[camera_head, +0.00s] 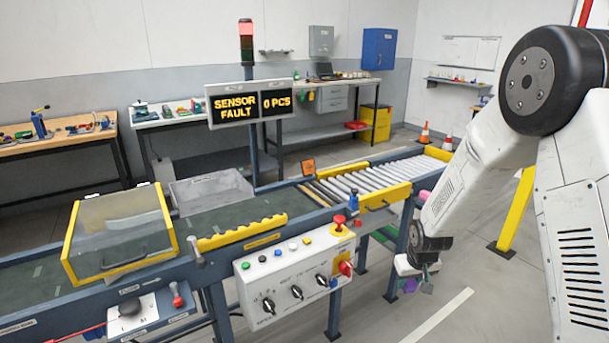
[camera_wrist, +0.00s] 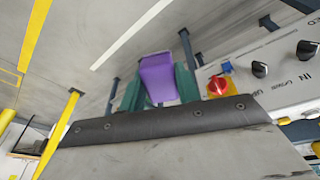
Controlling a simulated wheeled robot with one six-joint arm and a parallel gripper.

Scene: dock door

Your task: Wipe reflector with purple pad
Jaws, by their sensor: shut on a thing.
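The purple pad (camera_wrist: 158,80) is held between the green fingers of my gripper (camera_wrist: 158,88) in the wrist view. In the head view my gripper (camera_head: 418,284) hangs low to the right of the control box, and a bit of the purple pad (camera_head: 410,286) shows there. A small orange square (camera_head: 308,167) stands upright at the far edge of the conveyor, beside the start of the rollers. It may be the reflector, but I cannot tell for sure. My gripper is well apart from it, on the near side of the conveyor.
The control box (camera_head: 295,270), with buttons and a red knob, projects from the conveyor's near side. Yellow guide rails (camera_head: 243,232) and a clear-lidded yellow frame (camera_head: 120,235) stand on the line. A grey bin (camera_head: 212,190) is behind it. A sign reads "SENSOR FAULT" (camera_head: 250,105).

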